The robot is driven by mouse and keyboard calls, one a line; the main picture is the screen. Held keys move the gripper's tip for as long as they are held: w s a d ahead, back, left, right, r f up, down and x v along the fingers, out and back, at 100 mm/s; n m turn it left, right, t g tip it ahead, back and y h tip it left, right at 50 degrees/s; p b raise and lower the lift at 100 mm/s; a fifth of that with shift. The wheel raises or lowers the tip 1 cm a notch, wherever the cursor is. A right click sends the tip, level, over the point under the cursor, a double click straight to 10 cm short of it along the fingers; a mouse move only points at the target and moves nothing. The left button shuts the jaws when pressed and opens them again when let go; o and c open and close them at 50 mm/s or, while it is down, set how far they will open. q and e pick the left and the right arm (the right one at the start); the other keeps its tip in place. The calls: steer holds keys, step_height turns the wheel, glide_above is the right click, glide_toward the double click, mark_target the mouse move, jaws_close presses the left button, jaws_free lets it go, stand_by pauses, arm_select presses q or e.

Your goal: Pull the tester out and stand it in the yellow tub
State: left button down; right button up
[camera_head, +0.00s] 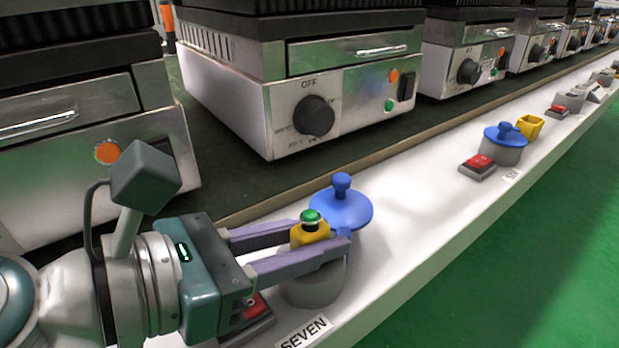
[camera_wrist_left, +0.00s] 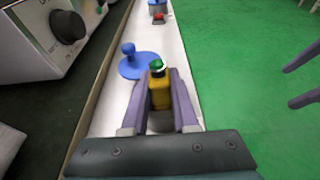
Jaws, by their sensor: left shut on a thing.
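My left gripper (camera_head: 324,235) is shut on a yellow piece with a green top, which I take to be the tester (camera_head: 311,231). The tester also shows upright between the fingers in the left wrist view (camera_wrist_left: 160,91). A grey round pot (camera_head: 312,287) is below the fingers; whether the tester's lower end is inside it is hidden. A small yellow tub (camera_head: 530,127) stands farther along the white ledge, beyond another grey pot with a blue lid. My right gripper (camera_wrist_left: 288,86) is open and empty at the right edge of the left wrist view.
A blue knobbed lid (camera_head: 341,209) is just behind the tester. A red switch (camera_head: 254,308) sits beside the pot, partly behind my gripper. The white ledge (camera_head: 420,190) is clear up to another red switch (camera_head: 479,163). Grills (camera_head: 335,105) line the back; green floor lies right.

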mark_target(311, 226)
arm_select(q)
step_height(311, 226, up, 10)
steer(key=p, duration=0.7)
steer(key=shift+r, duration=0.1)
